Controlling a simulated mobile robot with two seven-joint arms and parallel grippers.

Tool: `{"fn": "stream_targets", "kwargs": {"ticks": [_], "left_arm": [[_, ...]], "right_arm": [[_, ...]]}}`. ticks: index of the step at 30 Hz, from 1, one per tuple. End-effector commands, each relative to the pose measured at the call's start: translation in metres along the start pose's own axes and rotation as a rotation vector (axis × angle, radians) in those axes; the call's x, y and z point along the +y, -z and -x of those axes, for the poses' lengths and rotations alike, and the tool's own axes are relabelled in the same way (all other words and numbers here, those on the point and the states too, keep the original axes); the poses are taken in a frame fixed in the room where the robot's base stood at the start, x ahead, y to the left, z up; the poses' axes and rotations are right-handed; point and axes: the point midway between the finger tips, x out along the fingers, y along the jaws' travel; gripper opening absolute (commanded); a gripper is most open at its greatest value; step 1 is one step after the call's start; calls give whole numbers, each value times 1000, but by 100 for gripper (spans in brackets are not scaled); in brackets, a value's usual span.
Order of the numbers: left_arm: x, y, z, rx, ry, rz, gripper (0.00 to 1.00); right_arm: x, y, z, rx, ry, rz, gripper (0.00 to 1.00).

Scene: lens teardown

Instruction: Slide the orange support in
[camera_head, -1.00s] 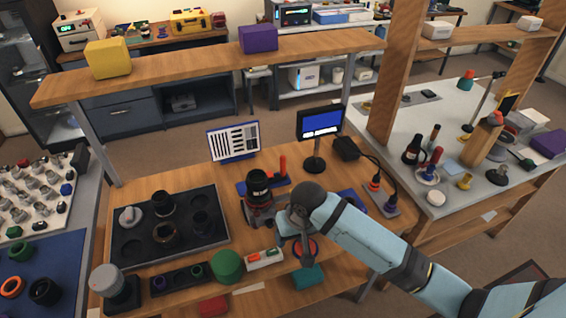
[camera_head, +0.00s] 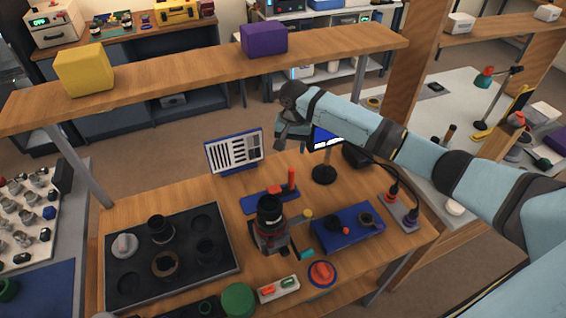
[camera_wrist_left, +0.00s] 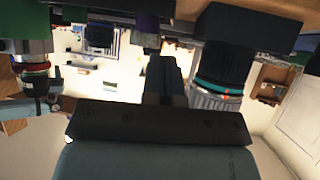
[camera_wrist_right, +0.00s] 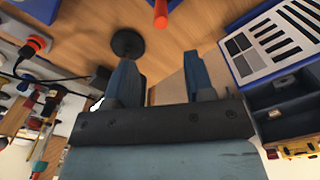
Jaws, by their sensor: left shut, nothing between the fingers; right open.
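The orange support (camera_head: 291,179) is an upright orange post at the right end of a blue base (camera_head: 254,203), just behind the black lens (camera_head: 269,211). I cannot tell whether post and lens touch. The post also shows at the top edge of the right wrist view (camera_wrist_right: 161,13). My right gripper (camera_head: 281,141) is open and empty, raised behind the post near the screen. Its two fingers stand apart in the right wrist view (camera_wrist_right: 163,80). My left gripper (camera_wrist_left: 166,78) is shut and empty, away from the post.
The dark tray (camera_head: 120,290) with lens parts lies left of the lens. A striped chart (camera_head: 234,152) stands behind it. A screen (camera_head: 325,137) on a round foot is close to my right gripper. A wooden shelf (camera_head: 190,70) spans the back.

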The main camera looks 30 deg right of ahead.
Motion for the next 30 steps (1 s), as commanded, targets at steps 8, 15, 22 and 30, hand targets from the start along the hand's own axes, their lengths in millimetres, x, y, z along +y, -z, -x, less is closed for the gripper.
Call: {"fn": "stream_targets", "kwargs": {"ticks": [8, 15, 22, 30], "left_arm": [[4, -9, 5, -20, -5, 3, 0], [5, -11, 8, -29, -7, 3, 0], [3, -5, 7, -19, -3, 1, 0], [0, -3, 7, -15, 1, 1, 0]], "right_arm": [[1, 0, -26, -3, -4, -2, 48], [1, 0, -77, -3, -4, -3, 48], [0, 0, -118, -1, -2, -2, 48], [0, 0, -137, 0, 0, -1, 48]]}}
